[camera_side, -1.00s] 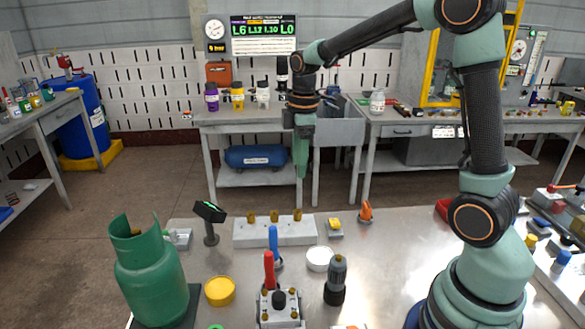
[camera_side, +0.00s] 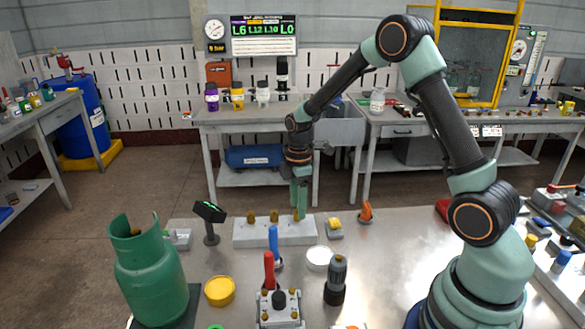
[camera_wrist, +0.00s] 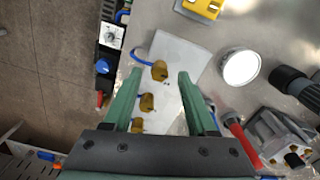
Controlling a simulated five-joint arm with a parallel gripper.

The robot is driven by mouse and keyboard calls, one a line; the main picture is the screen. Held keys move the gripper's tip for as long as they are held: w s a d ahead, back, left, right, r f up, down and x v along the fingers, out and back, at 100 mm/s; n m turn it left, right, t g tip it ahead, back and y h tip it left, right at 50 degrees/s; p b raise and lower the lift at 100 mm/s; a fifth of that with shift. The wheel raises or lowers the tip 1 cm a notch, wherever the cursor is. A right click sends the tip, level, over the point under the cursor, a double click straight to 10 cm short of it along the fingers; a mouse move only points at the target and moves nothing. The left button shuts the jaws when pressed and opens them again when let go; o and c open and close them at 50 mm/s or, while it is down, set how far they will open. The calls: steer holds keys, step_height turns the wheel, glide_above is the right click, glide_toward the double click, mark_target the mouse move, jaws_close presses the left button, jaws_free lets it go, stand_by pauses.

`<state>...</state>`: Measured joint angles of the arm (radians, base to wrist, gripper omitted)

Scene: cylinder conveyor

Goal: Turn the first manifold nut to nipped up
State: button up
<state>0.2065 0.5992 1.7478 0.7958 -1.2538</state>
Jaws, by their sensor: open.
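The manifold is a pale block (camera_side: 262,236) on the bench with three brass nuts in a row along its top. The left nut (camera_side: 250,217) and middle nut (camera_side: 274,216) are clear of my gripper. My gripper (camera_side: 299,212) points down at the block's right end, over the right nut, which it partly hides in the side view. In the wrist view my gripper (camera_wrist: 160,74) is open, with the end nut (camera_wrist: 159,72) between its fingertips and gaps on both sides. The other two nuts (camera_wrist: 147,102) (camera_wrist: 138,125) line up behind it.
A green gas cylinder (camera_side: 150,275) stands at the front left. A small display on a post (camera_side: 210,212), a yellow lid (camera_side: 220,291), a white round dish (camera_side: 319,258), red (camera_side: 269,270) and blue (camera_side: 273,240) handles and a dark tool (camera_side: 336,282) surround the block.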

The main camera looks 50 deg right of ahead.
steer(key=shift+f, duration=0.7)
jaws_close()
